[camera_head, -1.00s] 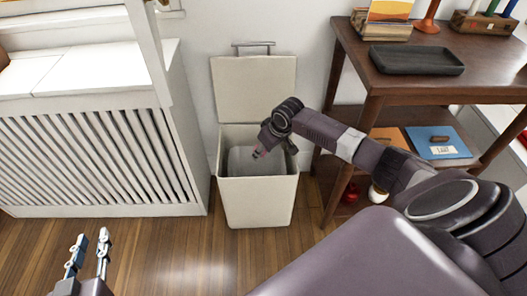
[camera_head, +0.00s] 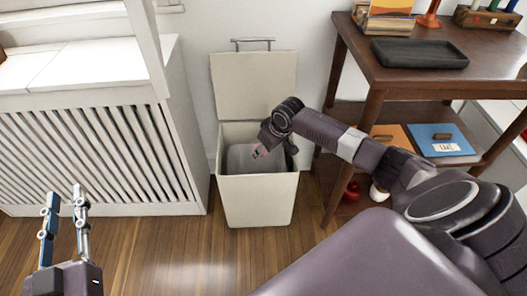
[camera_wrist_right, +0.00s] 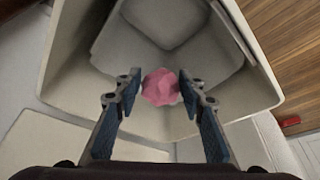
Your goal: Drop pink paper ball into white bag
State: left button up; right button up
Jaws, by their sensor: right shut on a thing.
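My left gripper (camera_head: 65,194) is open and empty, low at the left, away from the container.
A white slatted radiator cover (camera_head: 90,150) stands left of the container. A dark wooden shelf table (camera_head: 440,88) stands at the right, with a black tray (camera_head: 420,53) on top and a blue folder (camera_head: 440,140) below. Wooden floor (camera_head: 175,250) is clear in front.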

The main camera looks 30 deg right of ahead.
jog(key=o, duration=0.9)
jog(key=shift+c, duration=0.2)
jog(key=shift+r, duration=0.1)
jog(key=v, duration=1.1)
jog(key=shift+s+r, duration=0.15)
jog(key=shift+r, duration=0.25)
